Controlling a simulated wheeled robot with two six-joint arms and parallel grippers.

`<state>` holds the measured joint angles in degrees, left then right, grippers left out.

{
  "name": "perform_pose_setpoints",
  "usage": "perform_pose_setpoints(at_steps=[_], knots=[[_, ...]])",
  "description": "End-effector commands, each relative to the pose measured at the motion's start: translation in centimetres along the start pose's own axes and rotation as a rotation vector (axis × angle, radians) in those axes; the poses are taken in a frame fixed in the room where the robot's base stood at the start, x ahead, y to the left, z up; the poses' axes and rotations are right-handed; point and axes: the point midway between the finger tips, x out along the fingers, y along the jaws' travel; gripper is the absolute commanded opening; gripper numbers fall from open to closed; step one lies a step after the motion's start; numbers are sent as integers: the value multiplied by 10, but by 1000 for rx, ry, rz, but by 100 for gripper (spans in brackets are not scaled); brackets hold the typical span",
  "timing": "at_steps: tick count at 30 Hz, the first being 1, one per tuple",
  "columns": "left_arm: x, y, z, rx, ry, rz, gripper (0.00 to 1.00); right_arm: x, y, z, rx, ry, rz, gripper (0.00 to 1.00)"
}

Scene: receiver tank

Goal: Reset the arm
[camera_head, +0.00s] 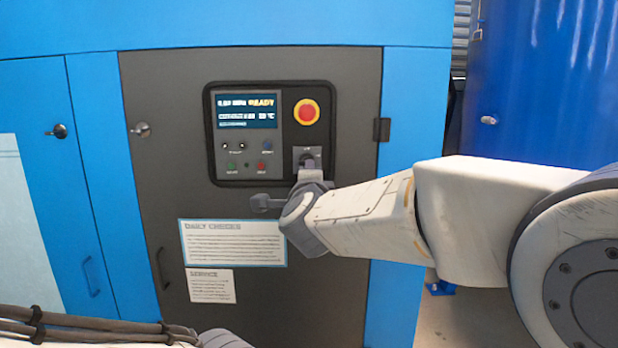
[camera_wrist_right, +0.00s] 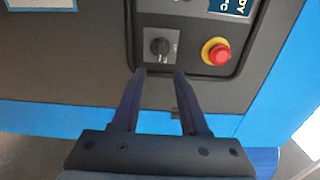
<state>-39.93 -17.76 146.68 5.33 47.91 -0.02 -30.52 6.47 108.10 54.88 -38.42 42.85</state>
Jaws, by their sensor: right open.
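My right arm reaches in from the right in the head view, and its gripper (camera_head: 285,198) is in front of the grey panel door, just below the control panel. In the right wrist view, my right gripper (camera_wrist_right: 160,73) is open and its two fingers point at the panel. A black rotary switch (camera_wrist_right: 160,46) lies just beyond and between the fingertips, with nothing held. In the head view, the switch (camera_head: 306,159) sits right above the wrist, partly hidden by it. My left gripper is not clearly seen; only part of my left arm shows at the bottom left.
The control panel has a lit display (camera_head: 247,109) reading READY, a red emergency button (camera_head: 306,112) and small buttons. A notice sheet (camera_head: 232,243) is on the grey door below. A blue tank (camera_head: 545,80) stands at the right.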

Motion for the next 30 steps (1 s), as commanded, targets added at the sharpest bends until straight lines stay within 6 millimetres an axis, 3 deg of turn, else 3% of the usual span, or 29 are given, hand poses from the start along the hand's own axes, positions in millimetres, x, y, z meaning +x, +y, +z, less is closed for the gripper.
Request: perform_pose_setpoints(at_steps=[5, 8, 11, 15, 18, 24, 30], knots=[[0, 0, 0, 0, 0, 0, 41, 1, 12, -4, -61, -19, 28, 44], [0, 0, 0, 0, 0, 0, 41, -1, 50, -17, -243, -82, 117, 44], [0, 0, 0, 0, 0, 0, 41, -14, 110, -38, -501, -193, 264, 44], [0, 0, 0, 0, 0, 0, 41, -59, 199, -78, -832, -389, 501, 44], [0, 0, 0, 0, 0, 0, 41, -96, 245, -104, -992, -522, 639, 44], [0, 0, 0, 0, 0, 0, 41, -156, 296, -138, -1157, -719, 818, 44], [0, 0, 0, 0, 0, 0, 41, -204, 325, -164, -1253, -872, 940, 44]])
